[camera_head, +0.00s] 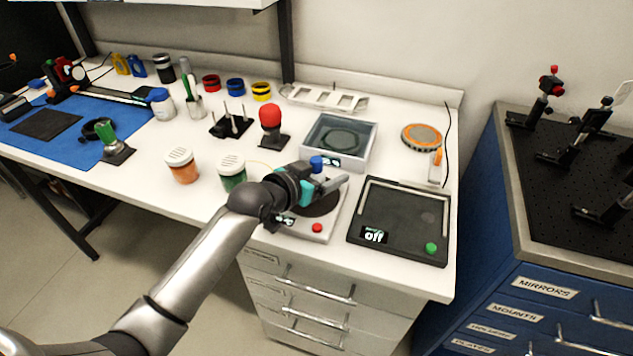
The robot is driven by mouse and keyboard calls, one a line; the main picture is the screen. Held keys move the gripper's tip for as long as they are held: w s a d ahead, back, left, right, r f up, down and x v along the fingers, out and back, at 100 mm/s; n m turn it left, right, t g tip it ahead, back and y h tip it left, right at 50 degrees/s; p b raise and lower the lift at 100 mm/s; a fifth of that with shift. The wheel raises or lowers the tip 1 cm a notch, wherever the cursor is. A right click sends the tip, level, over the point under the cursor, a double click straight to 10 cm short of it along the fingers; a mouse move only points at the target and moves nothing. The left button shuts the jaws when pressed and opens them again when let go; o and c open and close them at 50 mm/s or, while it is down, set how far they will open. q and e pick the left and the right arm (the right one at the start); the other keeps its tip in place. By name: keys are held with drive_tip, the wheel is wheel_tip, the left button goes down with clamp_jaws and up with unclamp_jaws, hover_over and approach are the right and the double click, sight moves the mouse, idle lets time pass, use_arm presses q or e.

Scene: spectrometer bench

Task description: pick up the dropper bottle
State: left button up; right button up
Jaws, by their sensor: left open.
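My left gripper (326,187) is open over the back part of a white stirrer-like device with a dark round plate (318,204) and a red knob. A small blue-topped thing (317,162) stands right at its fingers; its lower part is hidden by the gripper. It may be the dropper bottle, but I cannot tell for sure, nor whether the fingers touch it. A white bottle with a blue cap (161,104) stands far to the left, by the blue mat. My right gripper is not in view.
Orange (183,172) and green (232,180) jars stand left. A red-topped tool (271,143) is behind.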

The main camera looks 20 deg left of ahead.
use_arm(q)
clamp_jaws()
idle(0.6)
